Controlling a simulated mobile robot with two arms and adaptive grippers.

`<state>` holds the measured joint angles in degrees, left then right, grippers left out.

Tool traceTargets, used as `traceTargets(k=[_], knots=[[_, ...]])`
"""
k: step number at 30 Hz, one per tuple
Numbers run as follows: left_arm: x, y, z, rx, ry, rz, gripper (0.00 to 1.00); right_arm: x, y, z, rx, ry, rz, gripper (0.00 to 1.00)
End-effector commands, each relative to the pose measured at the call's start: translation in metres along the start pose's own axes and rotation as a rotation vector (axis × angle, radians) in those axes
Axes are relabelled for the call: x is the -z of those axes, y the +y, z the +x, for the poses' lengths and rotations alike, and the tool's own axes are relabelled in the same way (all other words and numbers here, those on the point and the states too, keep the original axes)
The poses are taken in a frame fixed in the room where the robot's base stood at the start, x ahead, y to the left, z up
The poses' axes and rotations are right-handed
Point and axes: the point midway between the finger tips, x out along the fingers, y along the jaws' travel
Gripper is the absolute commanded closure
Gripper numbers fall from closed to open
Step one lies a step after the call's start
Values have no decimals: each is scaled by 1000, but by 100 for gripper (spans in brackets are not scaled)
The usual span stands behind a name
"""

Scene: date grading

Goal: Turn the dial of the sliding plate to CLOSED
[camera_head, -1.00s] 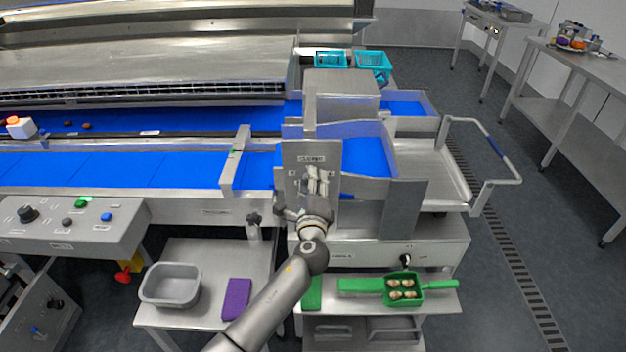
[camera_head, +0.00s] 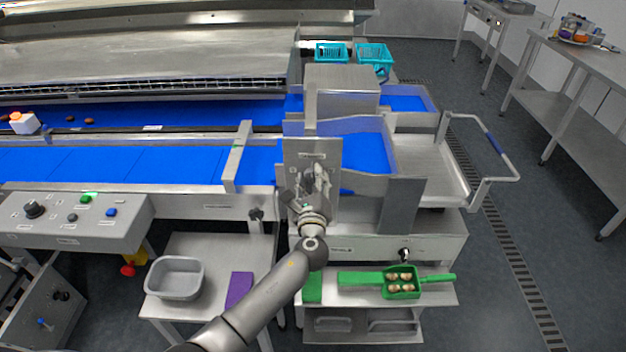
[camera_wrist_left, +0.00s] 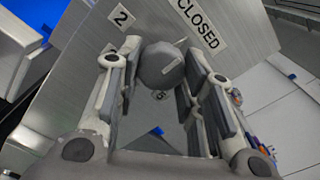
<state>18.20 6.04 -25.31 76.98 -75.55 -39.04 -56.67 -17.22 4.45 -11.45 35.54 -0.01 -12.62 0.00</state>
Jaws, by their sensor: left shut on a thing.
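The sliding plate (camera_head: 325,160) is an upright grey metal sheet at the end of the blue belt. Its dial (camera_wrist_left: 160,66) is a dark round knob, seen in the left wrist view between my fingers. A light mark on the knob slants up to the right. The CLOSED label (camera_wrist_left: 197,22) is above right of the dial and a "2" label (camera_wrist_left: 121,17) is above left. I cannot tell exactly which label the mark meets. My left gripper (camera_head: 312,182) is shut on the dial and hides most of it in the head view. My right gripper is not in view.
A grey control panel (camera_head: 75,236) and a grey tub (camera_head: 175,278) are at lower left. A green scoop (camera_head: 402,292) with several dates lies on the lower shelf. A metal tray with a handle (camera_head: 440,170) stands right of the plate. Open floor lies farther right.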

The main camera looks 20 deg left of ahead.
Motion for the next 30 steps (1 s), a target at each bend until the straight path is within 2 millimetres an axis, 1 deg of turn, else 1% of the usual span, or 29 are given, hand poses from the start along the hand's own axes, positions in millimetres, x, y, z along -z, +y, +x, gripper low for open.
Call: traceTargets(k=[8,9,14,25,28,30], knots=[[-2,-1,1,2,-4,4,88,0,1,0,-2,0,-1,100],[-2,-1,1,2,-4,4,63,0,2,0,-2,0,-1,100],[-2,-1,1,1,-3,3,43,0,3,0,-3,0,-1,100],[0,0,-3,0,0,2,43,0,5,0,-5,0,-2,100],[1,0,-11,0,0,2,43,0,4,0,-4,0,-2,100],[1,1,-21,1,1,2,43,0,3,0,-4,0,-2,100]])
